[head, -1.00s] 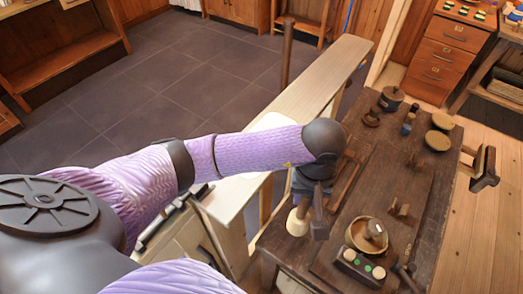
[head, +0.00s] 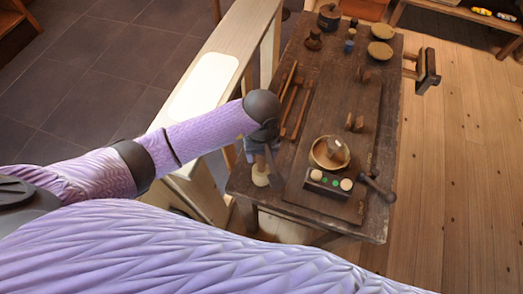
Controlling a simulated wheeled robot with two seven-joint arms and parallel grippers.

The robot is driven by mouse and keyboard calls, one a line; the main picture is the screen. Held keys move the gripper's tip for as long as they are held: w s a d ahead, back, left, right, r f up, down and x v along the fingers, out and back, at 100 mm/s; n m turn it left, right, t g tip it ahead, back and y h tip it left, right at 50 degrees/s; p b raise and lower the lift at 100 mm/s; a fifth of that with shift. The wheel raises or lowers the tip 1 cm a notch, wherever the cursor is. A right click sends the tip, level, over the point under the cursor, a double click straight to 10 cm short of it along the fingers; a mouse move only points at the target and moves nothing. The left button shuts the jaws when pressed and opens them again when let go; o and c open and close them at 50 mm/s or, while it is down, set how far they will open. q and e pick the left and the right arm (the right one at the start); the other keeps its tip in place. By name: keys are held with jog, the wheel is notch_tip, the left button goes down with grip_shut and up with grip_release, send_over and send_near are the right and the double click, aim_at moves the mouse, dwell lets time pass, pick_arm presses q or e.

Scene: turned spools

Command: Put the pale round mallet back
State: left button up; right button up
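The pale round mallet (head: 261,176) shows its cream head at the near left corner of the dark workbench (head: 290,200), directly below my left gripper (head: 262,152). My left gripper points down over it, and its fingers are mostly hidden by the wrist and small in the picture. I cannot tell whether they are closed on the mallet, or whether the mallet touches the bench top. My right gripper is not in view.
Wooden bars (head: 291,108) lie behind. Several pots and dishes stand at the far end. A pale bench (head: 225,50) stands left.

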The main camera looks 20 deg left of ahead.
pick_arm(q)
jog(key=shift+r, duration=0.3)
notch_tip(320, 180, up, 12)
jog(key=shift+f+p, duration=0.1)
jog(key=shift+p, duration=1.15)
